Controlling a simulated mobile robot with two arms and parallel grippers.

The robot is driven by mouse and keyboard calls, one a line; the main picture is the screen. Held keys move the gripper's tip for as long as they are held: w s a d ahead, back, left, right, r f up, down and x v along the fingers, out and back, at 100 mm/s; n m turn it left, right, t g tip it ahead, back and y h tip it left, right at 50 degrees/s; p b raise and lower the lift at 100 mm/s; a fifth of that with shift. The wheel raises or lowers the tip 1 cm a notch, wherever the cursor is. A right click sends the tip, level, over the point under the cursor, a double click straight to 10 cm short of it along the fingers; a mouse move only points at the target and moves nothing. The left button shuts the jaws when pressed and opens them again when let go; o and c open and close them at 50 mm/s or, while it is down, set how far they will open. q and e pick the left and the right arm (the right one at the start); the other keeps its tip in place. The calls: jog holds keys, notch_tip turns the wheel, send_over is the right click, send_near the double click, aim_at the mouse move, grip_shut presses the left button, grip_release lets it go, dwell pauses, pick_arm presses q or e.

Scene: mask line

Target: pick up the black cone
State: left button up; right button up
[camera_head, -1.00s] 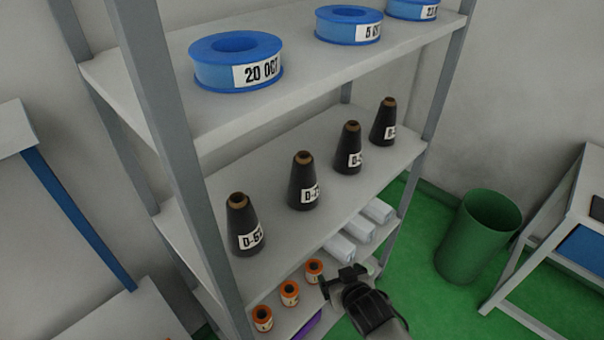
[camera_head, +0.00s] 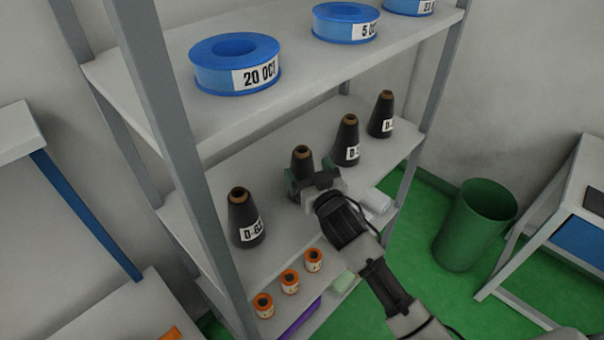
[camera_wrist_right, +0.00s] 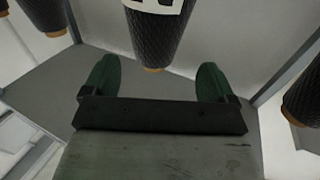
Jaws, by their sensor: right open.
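Several black cones with brown tips and white labels stand upright in a row on the middle shelf (camera_head: 285,240). They are the left front cone (camera_head: 245,222), the second cone (camera_head: 303,158), the third cone (camera_head: 346,142) and the far cone (camera_head: 381,115). My right gripper (camera_head: 308,183) is open in front of the second cone and hides its lower part and label. My left gripper is not in view.
Blue rolls (camera_head: 235,65) sit on the top shelf, above the cones. A grey upright (camera_head: 165,130) stands at the shelf's near left. A green bin (camera_head: 475,225) stands right.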

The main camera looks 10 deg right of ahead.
aim_at(306, 161)
jog(key=shift+w+r+p, duration=0.2)
jog(key=shift+w+p, duration=0.1)
jog(key=shift+w, duration=0.3)
jog(key=w+p, duration=0.1)
jog(key=w, duration=0.3)
jog(key=shift+a, duration=0.15)
jog(key=shift+w+a, duration=0.1)
jog(key=shift+w, duration=0.1)
jog(key=shift+s, duration=0.1)
jog(key=shift+c, duration=0.5)
jog(key=c, duration=1.2)
jog(key=shift+c, duration=0.9)
jog(key=shift+r, duration=0.1)
